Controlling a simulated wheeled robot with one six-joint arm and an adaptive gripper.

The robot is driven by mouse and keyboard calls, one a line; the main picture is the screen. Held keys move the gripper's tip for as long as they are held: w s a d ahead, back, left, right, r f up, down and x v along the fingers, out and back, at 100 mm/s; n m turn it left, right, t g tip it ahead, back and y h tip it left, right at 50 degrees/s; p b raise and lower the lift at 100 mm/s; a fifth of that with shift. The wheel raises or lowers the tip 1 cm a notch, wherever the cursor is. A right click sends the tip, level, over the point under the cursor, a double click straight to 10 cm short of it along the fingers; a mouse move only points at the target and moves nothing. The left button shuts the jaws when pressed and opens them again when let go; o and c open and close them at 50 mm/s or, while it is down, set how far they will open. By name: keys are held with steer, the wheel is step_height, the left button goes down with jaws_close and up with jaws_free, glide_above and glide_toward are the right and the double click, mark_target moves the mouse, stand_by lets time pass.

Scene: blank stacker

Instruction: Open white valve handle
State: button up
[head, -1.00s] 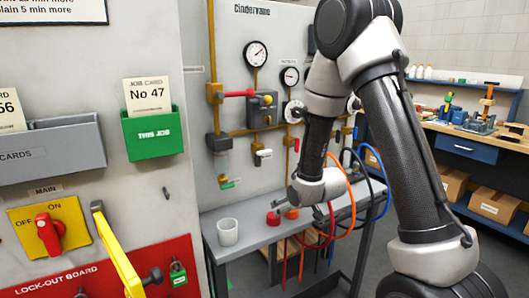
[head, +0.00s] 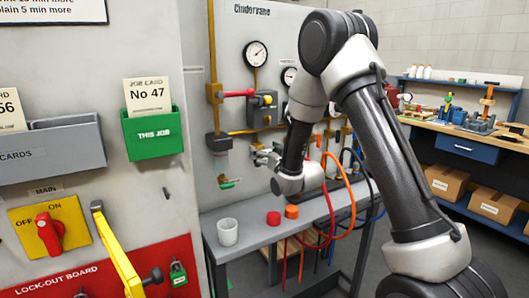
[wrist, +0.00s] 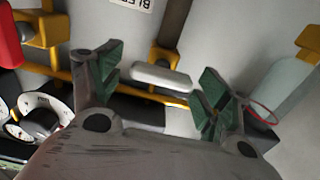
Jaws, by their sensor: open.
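The white valve handle (wrist: 162,77) is a short rounded bar on a yellow-brown valve body (wrist: 163,57) in the wrist view. I cannot tell how far the fingers reach past the bar.
A red handle (head: 238,93) and gauge (head: 255,54) are higher on the panel (head: 290,22). Yellow-brown pipes run beside the valve. Below is a grey bench (head: 252,238) with a white cup (head: 227,232), red cap (head: 273,218) and orange cap (head: 292,211). Hoses hang at right.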

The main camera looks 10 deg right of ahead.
steer(key=shift+w, duration=0.25)
steer(key=c, duration=1)
steer(key=n, duration=0.4)
steer(key=shift+s+a+n, duration=0.1)
steer(key=shift+a+n, duration=0.1)
steer(key=shift+n, duration=0.1)
steer(key=n, duration=0.4)
steer(key=shift+a+f+n, duration=0.1)
steer(key=shift+n, duration=0.2)
steer(key=n, duration=0.4)
steer(key=shift+f+n, duration=0.1)
steer(key=shift+n, duration=0.2)
steer(key=shift+a+f+n, duration=0.1)
steer(key=shift+f+n, duration=0.05)
steer(key=shift+n, duration=1.95)
